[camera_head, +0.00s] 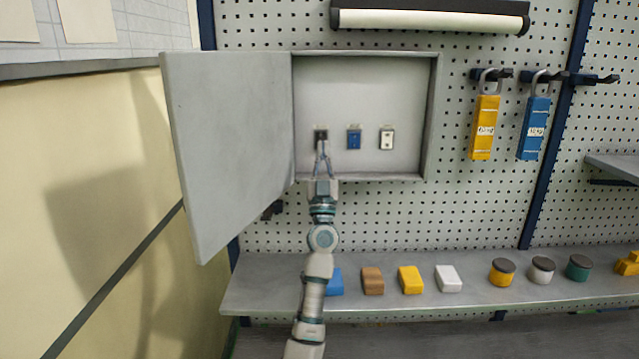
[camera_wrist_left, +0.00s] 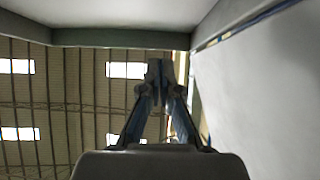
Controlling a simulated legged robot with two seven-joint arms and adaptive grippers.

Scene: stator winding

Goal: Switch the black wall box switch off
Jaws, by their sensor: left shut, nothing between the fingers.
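The black switch (camera_head: 320,135) is the left one of three switches on the back of the open grey wall box (camera_head: 433,115). My left gripper (camera_head: 323,146) is shut and empty, with its fingertips at the lower part of the black switch. The fingertips partly cover it, and I cannot tell whether they touch it or how its lever stands. In the left wrist view the shut fingers (camera_wrist_left: 160,70) point away from the camera; no switch can be made out there. My right gripper is not in view.
A blue switch (camera_head: 354,138) and a white switch (camera_head: 386,139) are to the right. The box door (camera_head: 230,150) is swung open to the left. A shelf (camera_head: 380,300) with several blocks and round containers is below. Yellow (camera_head: 485,128) and blue padlocks (camera_head: 533,128) hang at right.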

